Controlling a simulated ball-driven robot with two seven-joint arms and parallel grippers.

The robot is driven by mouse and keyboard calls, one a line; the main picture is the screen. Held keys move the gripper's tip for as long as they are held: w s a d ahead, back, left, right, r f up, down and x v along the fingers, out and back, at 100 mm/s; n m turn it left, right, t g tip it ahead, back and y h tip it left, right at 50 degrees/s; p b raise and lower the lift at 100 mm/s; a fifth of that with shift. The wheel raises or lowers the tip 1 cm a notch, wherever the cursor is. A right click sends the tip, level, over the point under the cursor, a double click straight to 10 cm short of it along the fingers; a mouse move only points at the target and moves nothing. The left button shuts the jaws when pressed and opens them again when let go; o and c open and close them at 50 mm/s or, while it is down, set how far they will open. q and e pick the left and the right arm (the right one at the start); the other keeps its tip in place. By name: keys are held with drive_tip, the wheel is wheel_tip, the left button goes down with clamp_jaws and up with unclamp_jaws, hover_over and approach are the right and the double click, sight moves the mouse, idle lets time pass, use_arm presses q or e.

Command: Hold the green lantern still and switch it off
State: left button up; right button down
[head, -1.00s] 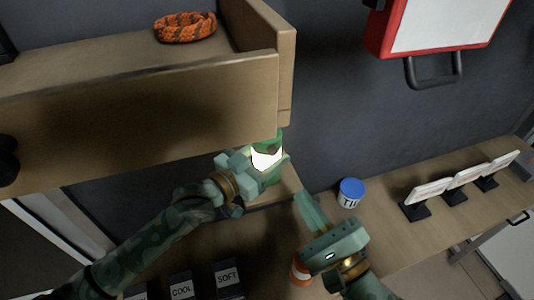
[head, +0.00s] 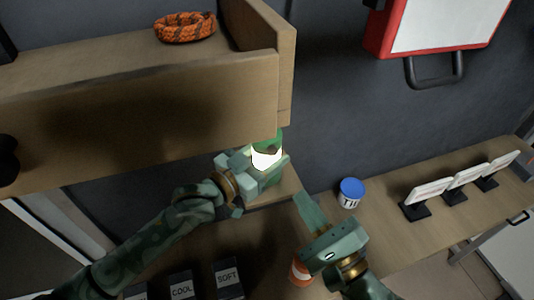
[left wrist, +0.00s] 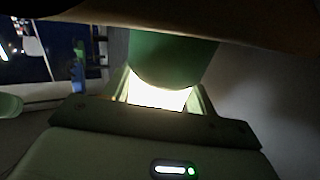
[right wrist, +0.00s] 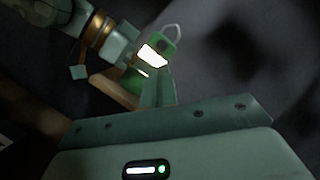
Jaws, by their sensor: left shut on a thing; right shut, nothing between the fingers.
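The green lantern (head: 267,156) is lit, with a bright white band under its green top, just below the corner of the upper wooden shelf. My left gripper (head: 262,170) is shut on it and hides much of its lower part. The lantern's green top (left wrist: 172,58) and glowing band fill the middle of the left wrist view. The right wrist view shows the lantern (right wrist: 161,46) with a thin handle loop on top. My right gripper (head: 305,198) is shut and empty, apart from the lantern, below and to its right. I cannot make out the switch.
The upper shelf's wooden front (head: 140,115) overhangs the left arm. A blue-lidded tub (head: 350,192) stands on the counter right of my right gripper; an orange-and-white object (head: 302,272) sits below it. Card stands (head: 428,196) line the counter. An orange rope coil (head: 185,27) lies on the shelf.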

sight(273, 151)
drive_tip(key=s+a+f+m+g+y, duration=0.1)
drive_tip(key=a+f+m+g+y, duration=0.2)
drive_tip(key=a+f+m+g, duration=0.4)
drive_tip(key=d+r+m+t+y, duration=0.5)
drive_tip(key=r+m, duration=0.5)
drive_tip(key=m, duration=0.6)
drive_tip(key=w+a+g, duration=0.1)
drive_tip(key=w+a, duration=0.1)
drive_tip(key=w, duration=0.6)
drive_tip(key=shift+f, duration=0.15)
idle(0.3)
